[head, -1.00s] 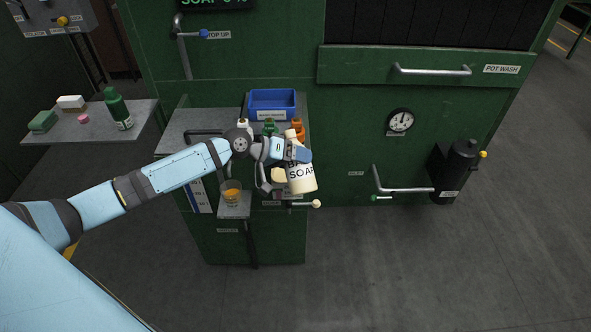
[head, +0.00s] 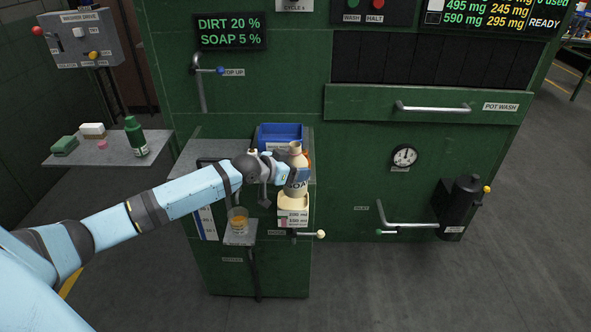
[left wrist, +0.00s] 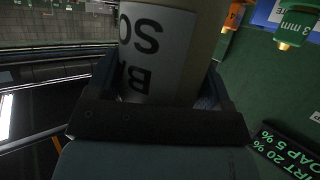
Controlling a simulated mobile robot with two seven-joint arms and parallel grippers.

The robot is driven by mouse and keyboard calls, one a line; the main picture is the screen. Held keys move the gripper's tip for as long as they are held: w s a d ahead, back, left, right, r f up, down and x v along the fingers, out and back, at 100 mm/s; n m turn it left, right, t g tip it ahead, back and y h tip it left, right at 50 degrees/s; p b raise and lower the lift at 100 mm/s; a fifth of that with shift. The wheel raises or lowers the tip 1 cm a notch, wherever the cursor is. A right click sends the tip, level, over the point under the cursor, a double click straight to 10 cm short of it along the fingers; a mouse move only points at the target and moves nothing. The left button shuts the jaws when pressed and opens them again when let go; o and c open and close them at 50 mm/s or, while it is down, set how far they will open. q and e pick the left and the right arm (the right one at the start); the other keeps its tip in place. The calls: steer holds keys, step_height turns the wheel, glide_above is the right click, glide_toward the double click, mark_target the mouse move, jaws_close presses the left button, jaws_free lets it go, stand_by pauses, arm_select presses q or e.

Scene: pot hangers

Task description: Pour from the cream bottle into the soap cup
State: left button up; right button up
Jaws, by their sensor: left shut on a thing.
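My left gripper (head: 279,172) is shut on the cream bottle (head: 297,160). A clear cup with amber liquid (head: 238,221) stands on a small ledge (head: 240,239), left of and below the gripper. I cannot tell which one is the soap cup.
A blue bin (head: 281,132) is behind the gripper on the grey counter. A lever with a cream knob (head: 320,234) sticks out at the front. A side shelf (head: 105,155) at left holds a dark green bottle (head: 135,137). A display (head: 230,32) reads DIRT 20 %, SOAP 5 %.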

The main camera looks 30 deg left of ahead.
mark_target(291, 153)
arm_select(q)
steer(key=shift+r+p, duration=2.4)
steer(key=shift+r, duration=0.2)
